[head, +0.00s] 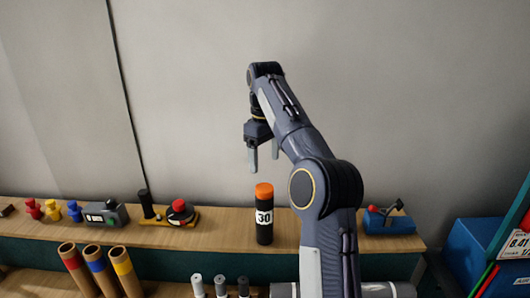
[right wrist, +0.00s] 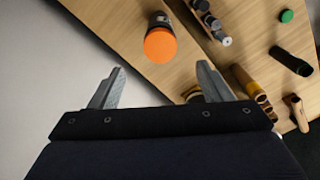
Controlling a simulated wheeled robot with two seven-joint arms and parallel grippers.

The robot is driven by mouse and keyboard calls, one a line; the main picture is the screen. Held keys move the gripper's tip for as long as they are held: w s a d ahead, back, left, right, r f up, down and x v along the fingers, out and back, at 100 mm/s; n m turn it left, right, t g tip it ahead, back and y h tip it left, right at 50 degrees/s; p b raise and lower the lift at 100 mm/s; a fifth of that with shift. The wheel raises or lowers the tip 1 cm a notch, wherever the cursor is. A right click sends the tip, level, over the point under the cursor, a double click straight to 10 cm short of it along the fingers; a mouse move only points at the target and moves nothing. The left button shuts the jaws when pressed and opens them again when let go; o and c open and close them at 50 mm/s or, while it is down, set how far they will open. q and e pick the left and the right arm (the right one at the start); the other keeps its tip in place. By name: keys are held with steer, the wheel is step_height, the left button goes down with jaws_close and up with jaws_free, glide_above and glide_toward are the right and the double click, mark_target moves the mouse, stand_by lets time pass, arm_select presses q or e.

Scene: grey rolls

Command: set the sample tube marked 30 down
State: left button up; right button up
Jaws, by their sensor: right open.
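The sample tube marked 30 (head: 264,216) is a black cylinder with an orange cap and a white label. It stands upright on the wooden shelf in the head view. In the right wrist view its orange cap (right wrist: 160,45) shows from above, beyond the fingertips. My right gripper (head: 264,163) is open and empty, above the tube and apart from it. Its two spread fingers (right wrist: 161,82) also show in the right wrist view with nothing between them. My left gripper is not in view.
A red-knobbed device (head: 180,211) stands left of the tube, and a blue device (head: 388,219) stands to the right. Cardboard tubes (head: 100,268) and several capped grey and black tubes (head: 220,285) stand in front, lower. A blue bin (head: 470,255) is at the right. The wall is behind.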

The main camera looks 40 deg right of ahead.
steer(key=s+a+m+t+y, duration=0.1)
steer(key=s+a+t+y, duration=0.15)
steer(key=s+a, duration=0.75)
steer(key=s+a+f+m+t, duration=0.1)
steer(key=s+a+f, duration=0.5)
steer(key=s, duration=0.3)
steer(key=s+a+f+m+t+y, duration=0.1)
steer(key=s+a+f+m+t, duration=0.1)
steer(key=s+a+f, duration=0.4)
step_height(320, 180, down, 3)
steer(key=s, duration=0.2)
steer(key=shift+s+a+f, duration=0.15)
steer(key=shift+s+a, duration=0.15)
steer(key=shift+s, duration=0.1)
steer(key=shift+f, duration=0.1)
step_height(320, 180, down, 4)
steer(key=b, duration=0.4)
steer(key=shift+f, duration=0.15)
